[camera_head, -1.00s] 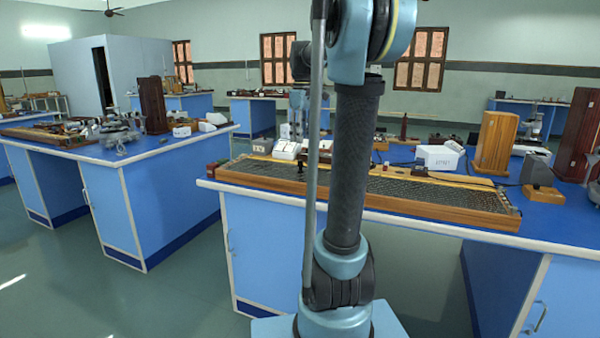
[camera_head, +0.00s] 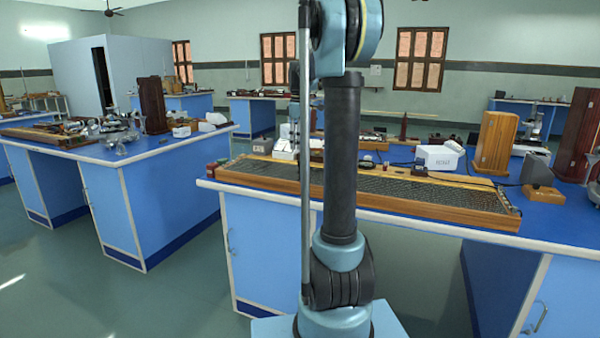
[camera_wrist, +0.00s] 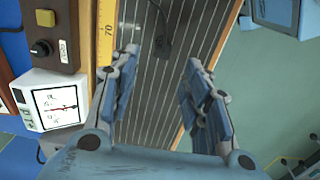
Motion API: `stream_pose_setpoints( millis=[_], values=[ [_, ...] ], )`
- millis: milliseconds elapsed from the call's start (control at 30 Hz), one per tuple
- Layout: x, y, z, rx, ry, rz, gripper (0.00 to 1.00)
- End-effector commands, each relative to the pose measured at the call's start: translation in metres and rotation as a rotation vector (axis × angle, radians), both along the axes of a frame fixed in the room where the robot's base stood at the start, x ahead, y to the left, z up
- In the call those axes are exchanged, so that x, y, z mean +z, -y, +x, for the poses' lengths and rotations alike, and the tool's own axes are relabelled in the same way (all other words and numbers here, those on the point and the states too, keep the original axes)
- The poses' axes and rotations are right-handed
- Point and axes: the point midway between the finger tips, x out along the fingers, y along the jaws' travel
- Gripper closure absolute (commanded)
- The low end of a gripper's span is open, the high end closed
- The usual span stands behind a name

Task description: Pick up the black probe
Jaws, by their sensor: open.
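The black probe (camera_wrist: 164,46) lies on the striped wire board (camera_wrist: 145,100) in the wrist view, a dark shape whose thin upper part reaches the top edge. My gripper (camera_wrist: 162,57) is open, with one finger on each side of the probe's lower end in the picture. The fingers do not appear to touch it, and I cannot tell the height gap. In the head view the long wooden-framed wire board (camera_head: 420,190) lies along the bench's front edge. My arm covers part of it there, and I cannot make out the gripper or the probe.
On the bench stand a white box (camera_head: 440,157) and a wooden block (camera_head: 495,143). Floor shows past the board's right side in the wrist view.

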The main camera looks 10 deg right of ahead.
Motion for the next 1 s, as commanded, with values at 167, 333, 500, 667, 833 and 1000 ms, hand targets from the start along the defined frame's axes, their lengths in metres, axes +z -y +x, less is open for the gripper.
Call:
stream_pose_setpoints(
  millis=[167, 333, 500, 667, 833, 1000],
  values=[
    [-0.029, 0.000, 0.000, 0.000, 0.000, 0.000, 0.57],
    [-0.043, 0.000, 0.000, 0.000, 0.000, 0.000, 0.57],
    [-0.052, 0.001, -0.001, -0.001, 0.000, 0.000, 0.57],
    [-0.072, 0.003, -0.004, -0.001, 0.000, 0.000, 0.57],
    [-0.091, 0.003, -0.004, -0.001, 0.000, 0.000, 0.57],
    [-0.097, 0.003, -0.004, -0.001, 0.000, 0.000, 0.57]
  ],
)
